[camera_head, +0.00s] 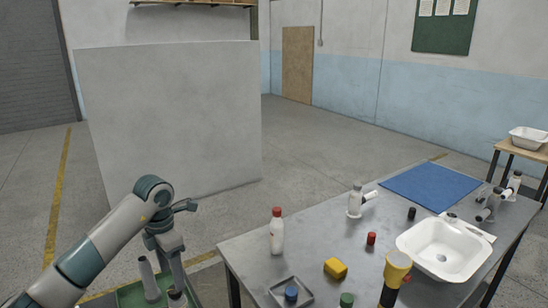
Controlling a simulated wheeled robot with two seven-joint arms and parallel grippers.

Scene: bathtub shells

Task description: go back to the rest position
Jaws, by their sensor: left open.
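My left arm comes in from the lower left, bends at a teal joint and drops downward. My left gripper (164,288) hangs at the lower left, beside the metal table (228,250) and in front of a green tray (130,293). It is open, with no object visible between its fingers. Its lower end is close to the bottom edge of the view. My right gripper and arm are out of view.
A grey panel (170,120) stands behind my arm. Open floor lies beyond the table.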

